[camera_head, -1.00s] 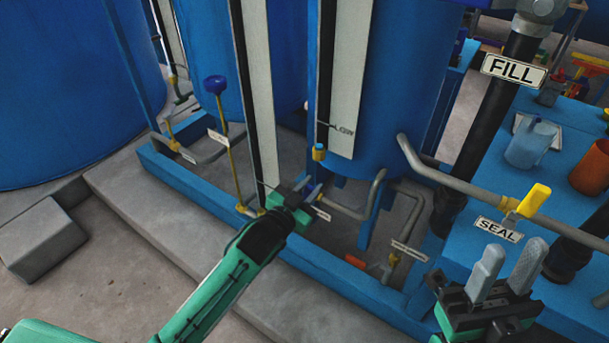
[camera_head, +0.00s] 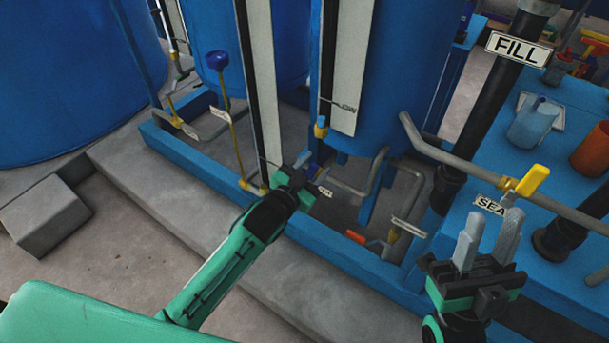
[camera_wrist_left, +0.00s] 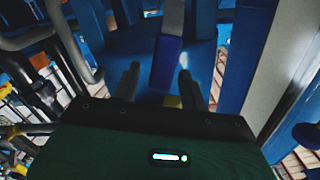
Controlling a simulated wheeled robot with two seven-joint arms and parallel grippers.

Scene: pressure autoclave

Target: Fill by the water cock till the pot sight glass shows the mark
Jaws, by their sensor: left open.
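My left gripper (camera_head: 303,172) is low in front of the blue tank (camera_head: 395,70). In the left wrist view its two fingers (camera_wrist_left: 159,84) are apart, with a blue lever handle (camera_wrist_left: 167,62) between them; contact cannot be told. The same blue handle (camera_head: 313,169) is partly hidden in the head view. A small tag (camera_head: 324,191) beside it is unreadable. A white gauge board with a dark vertical strip (camera_head: 345,65) stands on the tank, with a small pointer label (camera_head: 346,107) near its lower end. No water level is readable. My right gripper (camera_head: 490,240) is open and empty.
A FILL sign (camera_head: 518,49) is on a black pipe. A yellow handle (camera_head: 531,181) sits on a grey pipe beside the partly hidden SEAL sign (camera_head: 489,205). A blue-knobbed rod (camera_head: 217,61) stands left. A jug (camera_head: 536,124) and orange cup (camera_head: 592,150) stand right.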

